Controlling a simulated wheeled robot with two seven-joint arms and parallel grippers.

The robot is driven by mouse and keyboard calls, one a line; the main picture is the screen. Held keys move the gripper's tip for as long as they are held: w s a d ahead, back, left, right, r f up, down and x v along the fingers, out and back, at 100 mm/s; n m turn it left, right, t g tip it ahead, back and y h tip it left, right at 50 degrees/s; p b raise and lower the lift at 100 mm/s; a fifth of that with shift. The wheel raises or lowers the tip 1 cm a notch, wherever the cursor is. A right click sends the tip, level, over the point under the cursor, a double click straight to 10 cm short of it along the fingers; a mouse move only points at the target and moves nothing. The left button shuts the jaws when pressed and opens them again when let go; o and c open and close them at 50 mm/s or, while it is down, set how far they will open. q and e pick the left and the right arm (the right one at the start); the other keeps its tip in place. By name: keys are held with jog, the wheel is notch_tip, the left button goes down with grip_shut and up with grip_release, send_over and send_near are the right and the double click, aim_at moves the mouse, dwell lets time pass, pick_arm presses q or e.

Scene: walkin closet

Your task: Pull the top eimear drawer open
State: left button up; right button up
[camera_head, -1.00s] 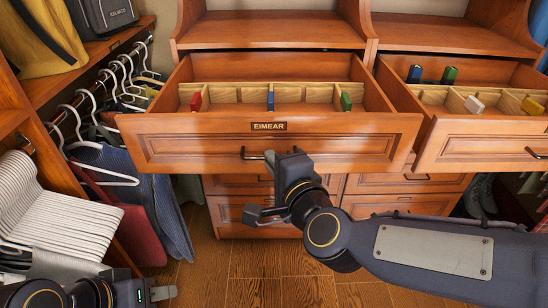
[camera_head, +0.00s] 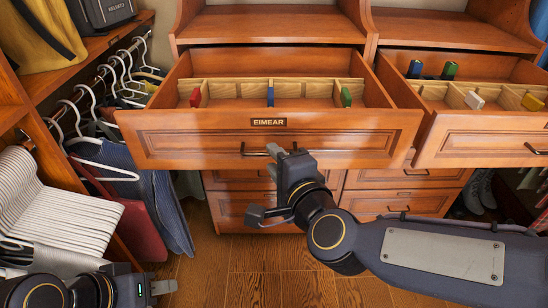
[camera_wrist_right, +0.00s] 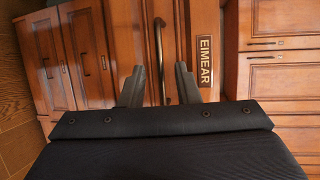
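The top EIMEAR drawer (camera_head: 180,143) stands pulled out in the head view, its divided inside showing. Its name plate (camera_head: 268,122) is on the front, also visible in the right wrist view (camera_wrist_right: 204,61). Below the plate is a dark bar handle (camera_head: 255,154). My right gripper (camera_head: 268,182) is open in front of the drawer front, fingers apart. In the right wrist view, the handle (camera_wrist_right: 158,45) runs between the lines of the two fingers (camera_wrist_right: 159,85); whether they reach around it is unclear. My left gripper (camera_head: 152,290) is low at the left, away from the drawer; its opening is unclear.
A second open drawer (camera_head: 490,152) is to the right, with coloured items inside. Closed drawers (camera_head: 400,200) lie below. Hangers and clothes (camera_head: 100,160) fill the left side. The wooden floor (camera_head: 270,275) is clear below the drawers.

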jog(key=p+v, duration=0.1)
jog(key=v, duration=0.5)
jog(key=shift+s+d+p, duration=0.15)
jog(key=shift+s+p, duration=0.15)
jog(key=shift+r, duration=0.1)
jog(key=s+d+r+n+g+y+p, duration=0.1)
jog(key=d+r+n+g+y+p, duration=0.15)
jog(key=d+r+n+p, duration=0.3)
jog(key=s+d+f+n+g+h+p, duration=0.5)
jog(key=s+d+f+n+g, duration=0.1)
jog(key=s+d, duration=0.5)
jog(key=shift+d+f+n+g, duration=0.3)
jog(key=shift+d+n+g, duration=0.05)
jog(key=shift+d+n, duration=0.2)
